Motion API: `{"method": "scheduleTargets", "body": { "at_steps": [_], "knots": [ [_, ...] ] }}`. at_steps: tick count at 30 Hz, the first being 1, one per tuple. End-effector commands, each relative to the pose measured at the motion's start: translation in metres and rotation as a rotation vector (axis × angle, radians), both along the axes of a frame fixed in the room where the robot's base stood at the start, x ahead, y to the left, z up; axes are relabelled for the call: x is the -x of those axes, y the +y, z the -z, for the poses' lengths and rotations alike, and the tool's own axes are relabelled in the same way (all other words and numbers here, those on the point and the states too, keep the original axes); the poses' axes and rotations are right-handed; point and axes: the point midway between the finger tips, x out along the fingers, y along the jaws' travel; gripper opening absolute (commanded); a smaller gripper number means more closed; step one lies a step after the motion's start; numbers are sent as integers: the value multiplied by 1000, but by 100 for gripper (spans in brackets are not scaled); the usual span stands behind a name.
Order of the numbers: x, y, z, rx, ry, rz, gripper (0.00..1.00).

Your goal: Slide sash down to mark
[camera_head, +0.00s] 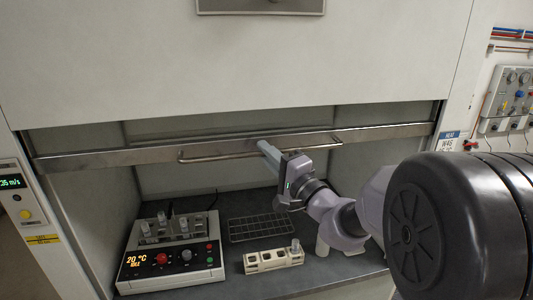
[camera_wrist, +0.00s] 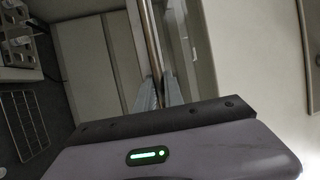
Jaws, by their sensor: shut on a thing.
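The fume hood's sash has a metal bottom rail (camera_head: 90,160) that crosses the opening, a little below the upper panel. A long bar handle (camera_head: 215,158) runs along the rail's front. My gripper (camera_head: 266,147) is shut on the handle near its middle. In the wrist view, the handle (camera_wrist: 148,35) runs down between the fingertips of my gripper (camera_wrist: 160,92). The fingers hide the gripped part. I cannot make out for certain which marking is the mark.
Under the sash, a control box (camera_head: 172,265) with knobs and vials, a wire rack (camera_head: 262,227) and a pale holder block (camera_head: 272,261) stand on the dark worktop (camera_head: 340,270). A display panel (camera_head: 15,200) is at left; gas valves (camera_head: 512,95) are at right.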

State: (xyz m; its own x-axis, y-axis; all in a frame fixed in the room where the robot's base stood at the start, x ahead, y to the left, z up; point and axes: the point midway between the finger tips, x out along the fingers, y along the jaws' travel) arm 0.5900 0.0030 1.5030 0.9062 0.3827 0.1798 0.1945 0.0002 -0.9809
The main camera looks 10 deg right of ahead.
Motion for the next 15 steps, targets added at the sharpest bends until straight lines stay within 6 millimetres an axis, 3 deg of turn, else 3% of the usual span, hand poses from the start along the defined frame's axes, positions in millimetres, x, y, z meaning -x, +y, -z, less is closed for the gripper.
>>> {"method": "scheduleTargets", "body": {
  "at_steps": [8,11,15],
  "knots": [
    [0,0,4,1,1,-1,0],
    [0,0,18,1,1,-1,0],
    [0,0,53,2,1,0,0]
  ]
}}
